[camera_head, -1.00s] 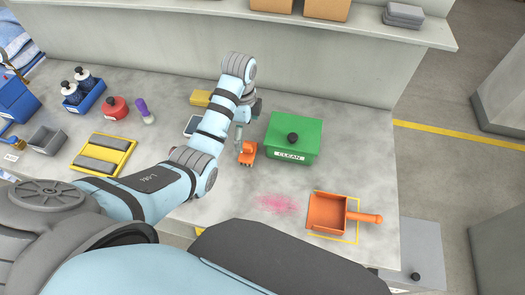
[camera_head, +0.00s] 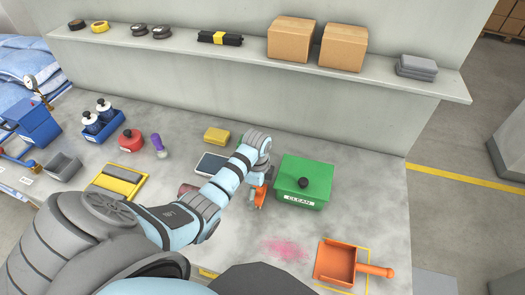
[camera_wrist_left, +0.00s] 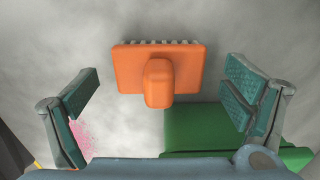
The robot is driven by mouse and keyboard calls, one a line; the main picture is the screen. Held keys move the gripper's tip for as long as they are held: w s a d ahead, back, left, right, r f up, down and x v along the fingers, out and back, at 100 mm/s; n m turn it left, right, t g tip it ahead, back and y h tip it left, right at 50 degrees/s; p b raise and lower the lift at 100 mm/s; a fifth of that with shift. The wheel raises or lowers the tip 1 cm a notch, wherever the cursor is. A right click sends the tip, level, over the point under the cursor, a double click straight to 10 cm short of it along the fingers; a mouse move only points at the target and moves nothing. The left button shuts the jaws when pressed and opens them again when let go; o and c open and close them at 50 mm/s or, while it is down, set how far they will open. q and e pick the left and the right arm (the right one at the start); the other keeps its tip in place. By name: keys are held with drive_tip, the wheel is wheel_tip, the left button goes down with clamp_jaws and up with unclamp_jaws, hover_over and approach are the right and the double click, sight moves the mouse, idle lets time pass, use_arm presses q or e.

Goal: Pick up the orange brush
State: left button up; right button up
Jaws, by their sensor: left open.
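The orange brush (camera_head: 258,196) stands on the grey table just left of the green box marked CLEAN (camera_head: 303,182). In the left wrist view the brush (camera_wrist_left: 160,72) shows its wide orange head and blunt handle end, with pale bristles along the far edge. My left gripper (camera_wrist_left: 160,90) is open, with one finger on each side of the brush and clear gaps to both. In the head view my left gripper (camera_head: 260,178) is over the brush and partly hidden by my wrist. My right gripper is not in view.
An orange dustpan (camera_head: 337,262) lies in a yellow outline at front right. A pink stain (camera_head: 284,248) is on the table. A tablet (camera_head: 211,163), yellow block (camera_head: 216,136), purple-topped bottle (camera_head: 158,146) and red container (camera_head: 131,140) lie left. A shelf (camera_head: 260,65) holds boxes behind.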

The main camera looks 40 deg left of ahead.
use_arm(q)
drive_tip(key=shift+f, duration=0.5)
drive_tip(key=shift+s+r, duration=0.1)
drive_tip(key=c, duration=1.3)
